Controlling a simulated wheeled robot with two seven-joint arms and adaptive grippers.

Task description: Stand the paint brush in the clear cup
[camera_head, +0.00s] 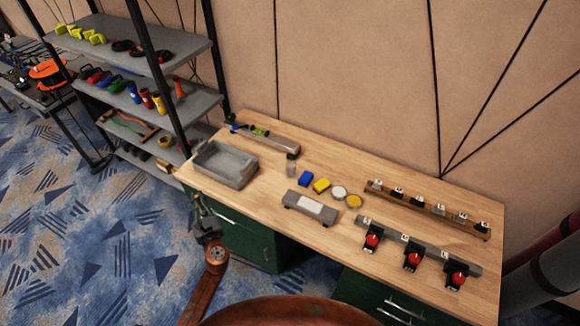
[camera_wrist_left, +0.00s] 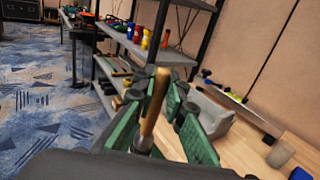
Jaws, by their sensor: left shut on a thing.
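My left gripper (camera_head: 203,212) is in front of the workbench's left end, beyond its front edge and over the carpet side. In the left wrist view, its green fingers are shut on the paint brush (camera_wrist_left: 153,108), whose brown shaft stands nearly upright, tilted slightly, between them. The brush is hard to make out in the head view. A small greyish, see-through cup (camera_head: 291,166) stands on the bench right of the grey tray, well apart from the gripper. It seems to show also at the lower right of the left wrist view (camera_wrist_left: 280,154). My right gripper is not in view.
The grey tray (camera_head: 226,164) is on the bench's left end. Racks with switches and red buttons fill the right. A shelf unit (camera_head: 150,95) stands left.

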